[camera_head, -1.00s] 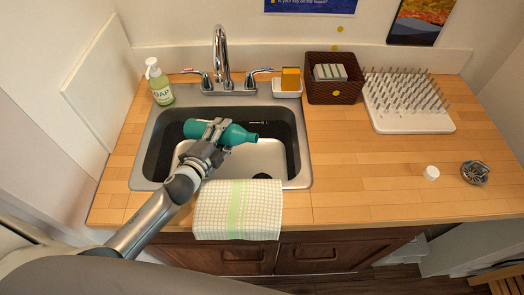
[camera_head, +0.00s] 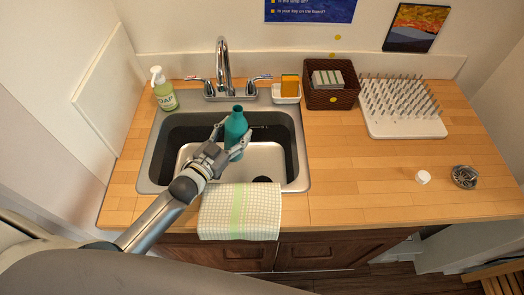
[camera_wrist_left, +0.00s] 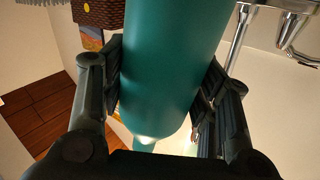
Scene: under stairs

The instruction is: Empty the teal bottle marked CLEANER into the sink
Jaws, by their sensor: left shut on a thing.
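The teal bottle (camera_head: 236,131) is held over the sink (camera_head: 189,180), roughly upright, with its uncapped neck at the top. My left gripper (camera_head: 230,138) is shut around its body, one finger on each side. The left wrist view shows the bottle (camera_wrist_left: 170,65) close up between the fingers (camera_wrist_left: 160,90). No CLEANER marking shows on the side I see. No liquid stream is visible, and I cannot see how much is inside. A white cap (camera_head: 423,177) lies on the counter at the right. My right gripper is not in view.
The faucet (camera_head: 223,65) stands behind the sink. A soap bottle (camera_head: 164,92) is at back left, a sponge dish (camera_head: 286,95) and a basket (camera_head: 331,97) at back right. A towel (camera_head: 240,212) hangs over the front edge. A drying rack (camera_head: 402,125) and scrubber (camera_head: 464,177) are farther right.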

